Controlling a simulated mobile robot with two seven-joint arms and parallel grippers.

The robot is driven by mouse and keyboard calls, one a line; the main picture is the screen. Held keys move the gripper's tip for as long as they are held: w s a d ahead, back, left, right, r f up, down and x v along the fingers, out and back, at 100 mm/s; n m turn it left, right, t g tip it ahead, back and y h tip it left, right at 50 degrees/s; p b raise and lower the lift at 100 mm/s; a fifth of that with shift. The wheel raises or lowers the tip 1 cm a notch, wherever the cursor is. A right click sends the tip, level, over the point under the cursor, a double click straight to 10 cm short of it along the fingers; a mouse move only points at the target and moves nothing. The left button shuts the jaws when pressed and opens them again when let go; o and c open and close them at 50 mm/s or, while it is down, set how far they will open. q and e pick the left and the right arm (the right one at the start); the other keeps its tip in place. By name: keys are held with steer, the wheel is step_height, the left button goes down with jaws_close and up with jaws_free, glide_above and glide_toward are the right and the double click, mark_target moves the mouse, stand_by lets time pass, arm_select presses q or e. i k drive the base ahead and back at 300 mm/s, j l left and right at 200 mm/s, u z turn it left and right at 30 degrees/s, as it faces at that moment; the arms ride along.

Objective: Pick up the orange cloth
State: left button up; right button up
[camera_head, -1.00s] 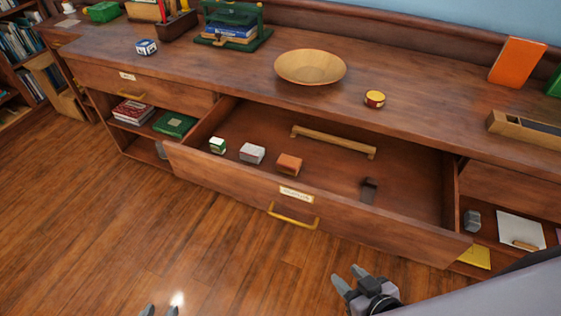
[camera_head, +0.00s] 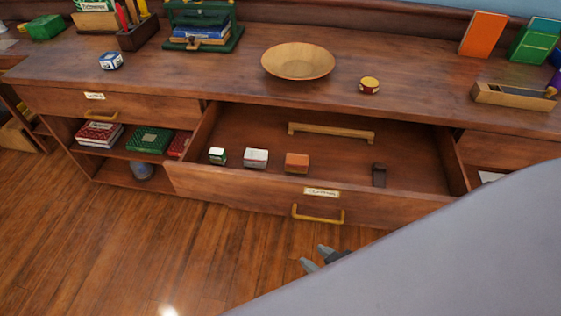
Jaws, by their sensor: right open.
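A small orange block-like item (camera_head: 297,162) lies in the open drawer (camera_head: 260,186); I cannot tell whether it is the folded orange cloth. No spread-out orange cloth shows. My right gripper (camera_head: 316,261) is open and empty. It is over the floor in front of the drawer, below its brass handle, apart from the orange item. My grey arm hides part of this gripper and the lower right of the view. My left gripper is not in view.
The drawer also holds a green-and-white box (camera_head: 217,156), a pale box (camera_head: 256,158), a wooden bar (camera_head: 331,133) and a dark item (camera_head: 379,175). On the top stand a wooden bowl (camera_head: 298,61), a round tin (camera_head: 369,85) and an orange book (camera_head: 483,34). Floor is free at left.

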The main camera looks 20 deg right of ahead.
mark_target(296, 163)
steer(key=i+j+z, duration=0.1)
steer(key=j, duration=0.25)
steer(key=i+j+z, duration=0.1)
steer(key=j, duration=0.25)
steer(key=z, duration=1.25)
steer(key=j, duration=0.05)
